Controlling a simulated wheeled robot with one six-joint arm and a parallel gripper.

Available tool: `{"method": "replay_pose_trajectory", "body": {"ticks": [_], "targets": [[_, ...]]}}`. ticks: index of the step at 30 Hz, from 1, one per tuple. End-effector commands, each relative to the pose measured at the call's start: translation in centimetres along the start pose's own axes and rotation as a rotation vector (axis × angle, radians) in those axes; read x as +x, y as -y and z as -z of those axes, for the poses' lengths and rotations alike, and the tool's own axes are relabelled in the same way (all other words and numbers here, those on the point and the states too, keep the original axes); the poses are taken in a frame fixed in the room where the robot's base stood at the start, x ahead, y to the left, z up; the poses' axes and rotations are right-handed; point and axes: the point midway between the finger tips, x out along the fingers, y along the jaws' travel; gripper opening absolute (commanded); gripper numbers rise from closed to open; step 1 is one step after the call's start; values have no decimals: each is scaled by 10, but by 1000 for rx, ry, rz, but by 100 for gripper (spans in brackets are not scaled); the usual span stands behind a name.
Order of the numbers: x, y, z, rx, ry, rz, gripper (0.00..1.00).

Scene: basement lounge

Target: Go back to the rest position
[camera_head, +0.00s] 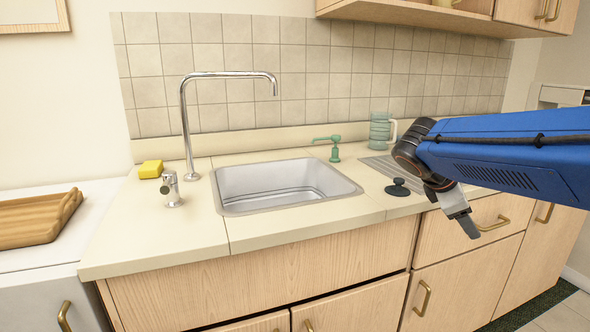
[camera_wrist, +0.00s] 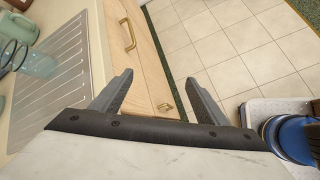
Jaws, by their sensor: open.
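My gripper (camera_head: 461,213) hangs from my blue arm at the right of the head view, in front of the counter's front edge. It points down past the drawer fronts. In the wrist view my gripper (camera_wrist: 160,84) has its two fingers spread wide apart with nothing between them. Below the fingers are the wooden drawer fronts and the tiled floor.
A sink (camera_head: 285,187) with a tall faucet (camera_head: 187,125) is set in the counter. A yellow sponge (camera_head: 151,169), a dark stopper (camera_head: 398,188), a green soap dispenser (camera_head: 334,150) and a glass mug (camera_head: 380,130) stand around it. A wooden tray (camera_head: 38,219) lies left.

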Motion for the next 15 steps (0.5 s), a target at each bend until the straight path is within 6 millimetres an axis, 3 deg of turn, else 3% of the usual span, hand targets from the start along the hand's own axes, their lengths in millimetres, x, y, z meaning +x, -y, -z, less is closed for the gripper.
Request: {"method": "replay_pose_trajectory", "body": {"ticks": [3, 15], "targets": [[1, 50, 6, 206, -106, 49, 68], [-10, 193, 54, 923, -408, 301, 68]]}}
